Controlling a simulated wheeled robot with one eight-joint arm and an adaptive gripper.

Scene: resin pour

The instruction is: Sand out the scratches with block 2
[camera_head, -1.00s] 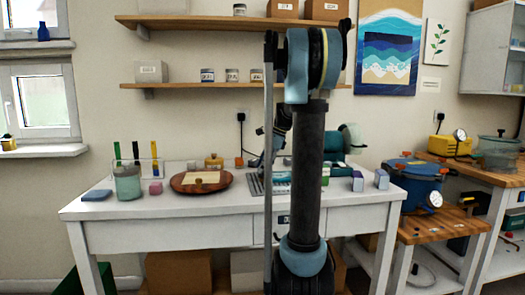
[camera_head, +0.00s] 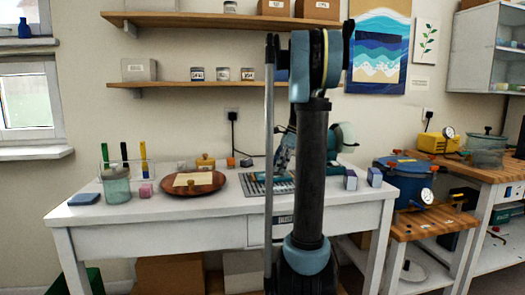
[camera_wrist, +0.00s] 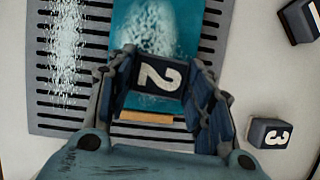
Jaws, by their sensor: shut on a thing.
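In the wrist view my gripper (camera_wrist: 158,85) is shut on block 2 (camera_wrist: 157,75), a dark block with a white "2" on its upper face. Block 2 is over the near part of a teal panel (camera_wrist: 193,22). A whitish scuffed patch (camera_wrist: 152,28) shows on the panel just beyond the block. I cannot tell whether the block touches the panel. The panel lies on a slotted grey grille (camera_wrist: 215,45), also in the head view (camera_head: 228,186). In the head view, my arm partly hides the work spot.
White powder (camera_wrist: 66,50) lies on the grille at left. Block 3 (camera_wrist: 269,133) and another dark block (camera_wrist: 301,20) stand on the table to the right.

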